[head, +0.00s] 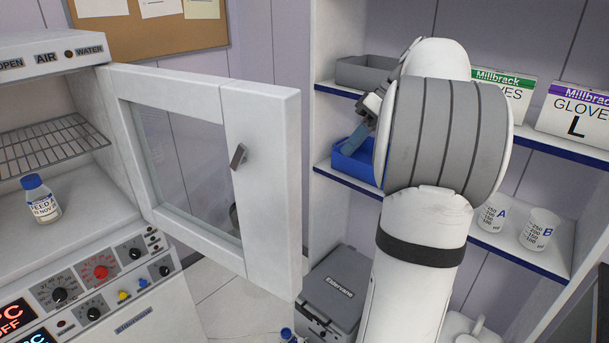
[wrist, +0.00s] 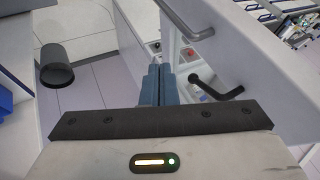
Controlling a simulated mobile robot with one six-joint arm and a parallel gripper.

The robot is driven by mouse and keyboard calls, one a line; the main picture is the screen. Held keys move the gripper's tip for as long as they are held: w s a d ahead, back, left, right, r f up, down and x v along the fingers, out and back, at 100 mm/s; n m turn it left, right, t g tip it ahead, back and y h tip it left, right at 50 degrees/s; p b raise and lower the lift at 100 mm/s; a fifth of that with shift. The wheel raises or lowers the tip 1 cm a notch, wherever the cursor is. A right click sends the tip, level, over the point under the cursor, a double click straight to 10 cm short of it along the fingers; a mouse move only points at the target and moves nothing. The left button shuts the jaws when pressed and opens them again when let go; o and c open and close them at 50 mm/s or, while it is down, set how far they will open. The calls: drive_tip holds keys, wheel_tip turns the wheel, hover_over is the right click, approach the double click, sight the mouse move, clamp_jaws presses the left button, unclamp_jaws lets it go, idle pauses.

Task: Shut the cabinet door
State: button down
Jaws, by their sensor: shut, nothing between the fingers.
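A white panel, apparently the door (wrist: 250,75), fills the right of that view, with a dark bar handle (wrist: 187,20).
A bottle (head: 40,200) stands inside the cabinet below a wire rack (head: 50,145). Shelves with a blue bin (head: 350,165) and beakers (head: 540,230) stand at right. A grey case (head: 335,290) is below the door's free edge. A dark bin (wrist: 55,65) stands on the floor.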

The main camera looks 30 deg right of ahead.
drive_tip(key=a+f+p, duration=0.2)
drive_tip(key=a+f, duration=0.5)
drive_tip(key=a, duration=0.2)
drive_tip(key=shift+w+a+f, duration=0.15)
drive_tip(key=shift+w+f, duration=0.05)
drive_tip(key=shift+f, duration=0.05)
